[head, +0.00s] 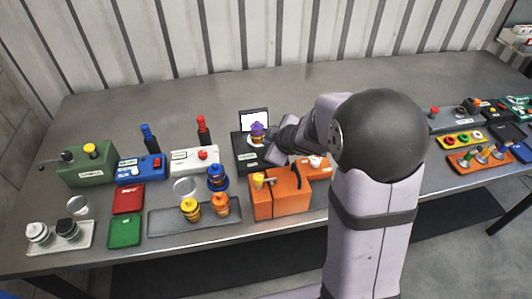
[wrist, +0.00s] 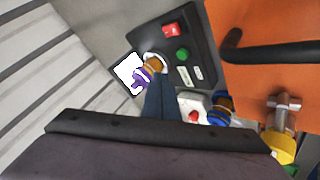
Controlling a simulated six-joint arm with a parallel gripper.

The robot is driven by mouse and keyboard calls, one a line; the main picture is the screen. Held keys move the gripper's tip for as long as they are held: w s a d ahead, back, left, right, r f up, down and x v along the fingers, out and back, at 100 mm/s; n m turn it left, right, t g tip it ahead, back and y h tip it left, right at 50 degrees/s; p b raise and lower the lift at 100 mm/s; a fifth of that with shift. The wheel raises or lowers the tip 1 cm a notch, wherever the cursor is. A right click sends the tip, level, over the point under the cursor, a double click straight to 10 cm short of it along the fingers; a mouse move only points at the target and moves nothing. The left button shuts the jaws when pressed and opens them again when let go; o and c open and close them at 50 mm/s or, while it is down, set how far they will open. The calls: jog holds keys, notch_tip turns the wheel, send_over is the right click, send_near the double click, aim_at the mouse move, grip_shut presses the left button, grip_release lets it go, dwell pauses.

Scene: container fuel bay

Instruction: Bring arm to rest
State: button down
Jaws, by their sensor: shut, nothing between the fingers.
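My gripper (head: 272,146) is over the black device at the middle of the bench, its fingers closed together and empty. In the wrist view its dark fingers (wrist: 160,98) point at the black device (wrist: 188,58). A purple-topped fitting with an orange band (wrist: 147,72) stands on a pale round seat on that device, right by the fingertips. It also shows in the head view (head: 257,132), in front of a small white screen (head: 254,121). I cannot tell whether the fingers touch the fitting. My arm partly hides the bench to the right.
An orange box (head: 282,202) with a black handle stands just in front of the gripper. A grey tray (head: 165,222) holds yellow and orange fittings; a blue fitting (head: 217,178) stands behind it. A green box (head: 88,168) is at the left. The back of the bench is clear.

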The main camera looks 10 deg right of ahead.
jog(key=shift+d, duration=0.25)
jog(key=s+d+g+h+b, duration=0.4)
jog(key=s+d+g+h, duration=0.15)
jog(key=s+d, duration=0.65)
jog(key=s+a+f+m+g+y+p, duration=0.1)
jog(key=s+a+f+m+y+p, duration=0.1)
jog(key=s+a+m, duration=0.3)
jog(key=s+a+f+m+g+y+p, duration=0.1)
jog(key=s+a+f+m+g+p, duration=0.1)
jog(key=s+a+m, duration=0.4)
jog(key=s+a, duration=0.1)
jog(key=s, duration=0.4)
jog(key=shift+s+a+f+y, duration=0.15)
jog(key=shift+s+y, duration=0.1)
jog(key=shift+y, duration=0.1)
jog(key=shift+g, duration=0.25)
